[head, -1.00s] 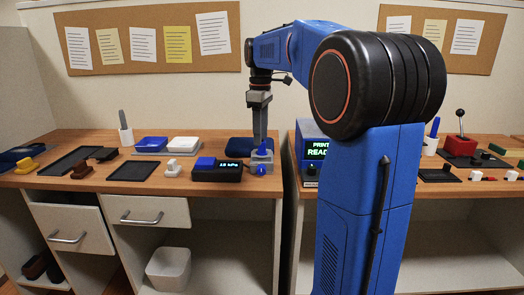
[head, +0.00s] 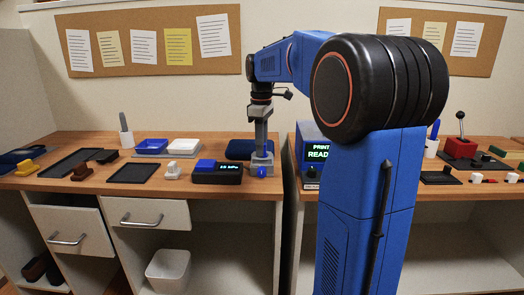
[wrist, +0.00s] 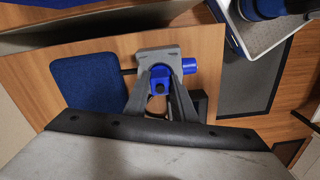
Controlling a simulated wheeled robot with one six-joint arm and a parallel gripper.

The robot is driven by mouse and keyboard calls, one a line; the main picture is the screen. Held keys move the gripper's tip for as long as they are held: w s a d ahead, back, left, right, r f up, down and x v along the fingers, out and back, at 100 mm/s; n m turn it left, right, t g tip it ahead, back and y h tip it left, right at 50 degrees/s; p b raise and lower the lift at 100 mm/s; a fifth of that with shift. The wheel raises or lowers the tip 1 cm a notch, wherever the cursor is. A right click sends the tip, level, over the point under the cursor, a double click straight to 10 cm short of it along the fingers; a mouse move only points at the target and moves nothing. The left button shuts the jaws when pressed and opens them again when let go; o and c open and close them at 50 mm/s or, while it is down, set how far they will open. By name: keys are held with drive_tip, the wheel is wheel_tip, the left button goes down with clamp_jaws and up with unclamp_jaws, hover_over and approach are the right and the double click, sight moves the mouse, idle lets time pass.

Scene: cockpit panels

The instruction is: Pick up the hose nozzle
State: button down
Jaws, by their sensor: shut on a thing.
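A grey block (head: 256,165) stands at the front of the left bench, beside the black display box. A blue cylinder (head: 261,172) sticks out of its front; in the wrist view the cylinder (wrist: 189,66) points right. A second blue piece (wrist: 158,74) sits on the block, between my fingers; it seems to be the hose nozzle, though its full shape is hidden. My gripper (head: 262,153) points straight down over the block. In the wrist view my gripper (wrist: 160,86) is shut on this blue piece. I cannot tell whether the piece is clear of the block.
The black display box (head: 218,178) with a blue top part stands close on the left. A dark blue pad (head: 240,149) lies just behind. The printer (head: 311,158) stands to the right, across a gap between benches. A dark tray (head: 135,173) lies farther left.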

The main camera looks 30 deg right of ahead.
wheel_tip(320, 180, up, 10)
idle(0.6)
drive_tip(key=shift+r, duration=0.25)
drive_tip(key=shift+r, duration=1.25)
